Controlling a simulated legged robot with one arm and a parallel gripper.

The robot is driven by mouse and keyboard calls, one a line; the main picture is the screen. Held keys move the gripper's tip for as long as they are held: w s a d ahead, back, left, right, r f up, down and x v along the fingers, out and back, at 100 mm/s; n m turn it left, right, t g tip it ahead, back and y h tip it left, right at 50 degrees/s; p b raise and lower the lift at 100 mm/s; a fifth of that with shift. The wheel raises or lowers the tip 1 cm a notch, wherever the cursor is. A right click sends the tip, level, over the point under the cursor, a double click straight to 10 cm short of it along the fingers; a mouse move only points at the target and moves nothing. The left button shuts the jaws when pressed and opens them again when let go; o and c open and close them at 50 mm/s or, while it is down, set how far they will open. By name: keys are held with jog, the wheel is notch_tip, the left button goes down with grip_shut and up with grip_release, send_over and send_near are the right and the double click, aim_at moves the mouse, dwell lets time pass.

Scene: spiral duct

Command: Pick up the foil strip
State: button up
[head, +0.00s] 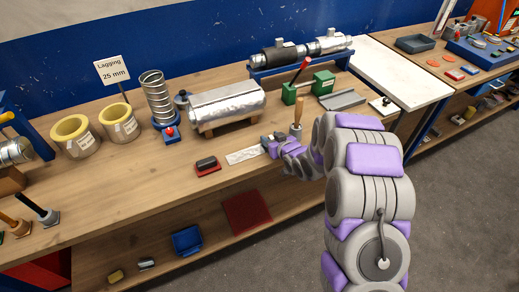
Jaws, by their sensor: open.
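The foil strip (244,155) is a flat, thin, silvery piece. It lies on the wooden bench top near its front edge, just left of my gripper. My gripper (269,145) is at the end of the grey and purple arm that reaches in from the right. It is open, close to the right end of the strip. The picture is too small to tell whether the fingers touch the strip or whether its right end is partly hidden.
A red block with a dark top (207,166) lies left of the strip. A foil-wrapped cylinder (226,103) rests on a cradle behind it. A wooden-handled tool (297,118) stands upright behind my gripper, near a green clamp (312,88). A lower shelf (150,240) runs below the bench.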

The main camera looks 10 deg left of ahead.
grip_shut()
dwell(0.4)
jog(key=shift+r, duration=0.1)
jog(key=shift+r, duration=0.4)
notch_tip(320, 180, up, 3)
jog(key=shift+r+p, duration=0.15)
jog(key=shift+p, duration=0.7)
jog(key=s+d+r+p, duration=0.1)
jog(key=s+p, duration=1.4)
jog(key=shift+s+d, duration=0.2)
jog(key=shift+s, duration=0.15)
